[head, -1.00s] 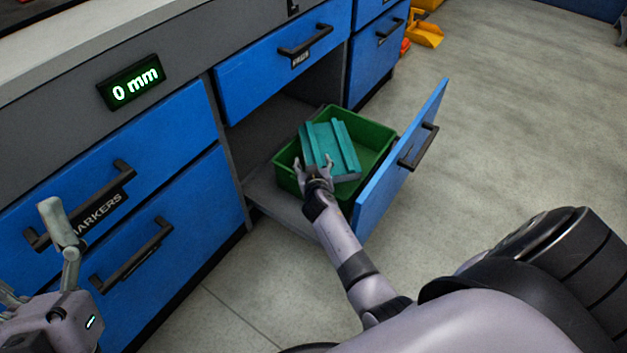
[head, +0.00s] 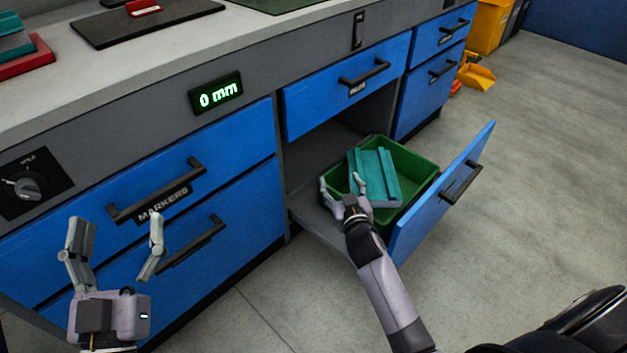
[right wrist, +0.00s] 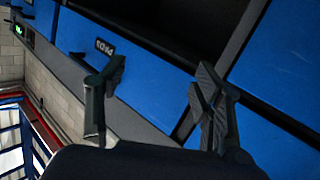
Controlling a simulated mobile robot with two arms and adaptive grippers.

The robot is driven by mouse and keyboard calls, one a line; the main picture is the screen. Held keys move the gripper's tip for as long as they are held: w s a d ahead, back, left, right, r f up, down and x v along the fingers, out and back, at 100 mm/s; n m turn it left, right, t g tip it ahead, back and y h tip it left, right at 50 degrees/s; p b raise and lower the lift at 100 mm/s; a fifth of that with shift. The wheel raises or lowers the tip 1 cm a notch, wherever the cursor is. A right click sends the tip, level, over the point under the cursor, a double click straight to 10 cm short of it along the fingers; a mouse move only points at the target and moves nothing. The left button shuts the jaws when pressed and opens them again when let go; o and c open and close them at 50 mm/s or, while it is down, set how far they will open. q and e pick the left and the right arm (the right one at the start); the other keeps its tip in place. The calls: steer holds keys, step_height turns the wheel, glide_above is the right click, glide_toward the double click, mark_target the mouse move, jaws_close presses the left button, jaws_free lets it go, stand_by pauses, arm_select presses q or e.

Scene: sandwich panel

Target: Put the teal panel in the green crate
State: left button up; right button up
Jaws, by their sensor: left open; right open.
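The teal panel (head: 379,172) lies tilted in the green crate (head: 423,172), at its left side in the head view. The crate stands in an open blue pull-out. My right gripper (head: 342,184) is open beside the panel's left edge; one finger overlaps the panel in the picture, and contact cannot be told. In the right wrist view my right gripper (right wrist: 160,70) shows spread fingers with nothing between them, and the panel is not visible there. My left gripper (head: 115,240) is open and empty in front of the closed MARKERS drawer.
The pull-out's blue front (head: 443,195) stands right of the crate. The counter (head: 130,85) holds a dark board (head: 180,22) and another teal piece (head: 12,45) on a red one (head: 28,62) at far left. A display (head: 215,93) reads 0 mm.

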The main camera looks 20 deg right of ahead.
steer(key=s+a+r+n+t+y, duration=0.1)
steer(key=s+a+r+t+y, duration=0.1)
steer(key=s+a+r, duration=0.3)
steer(key=s+a+r+n+t+y, duration=0.1)
steer(key=s+a+r+y, duration=0.3)
steer(key=r, duration=0.7)
steer(key=s+a+r+n+t+y, duration=0.1)
steer(key=s+a+r+t+y, duration=0.1)
steer(key=s+a+r, duration=0.5)
steer(key=shift+s+a+r+t+y, duration=0.35)
steer(key=shift+r+y, duration=0.25)
steer(key=shift+r, duration=0.3)
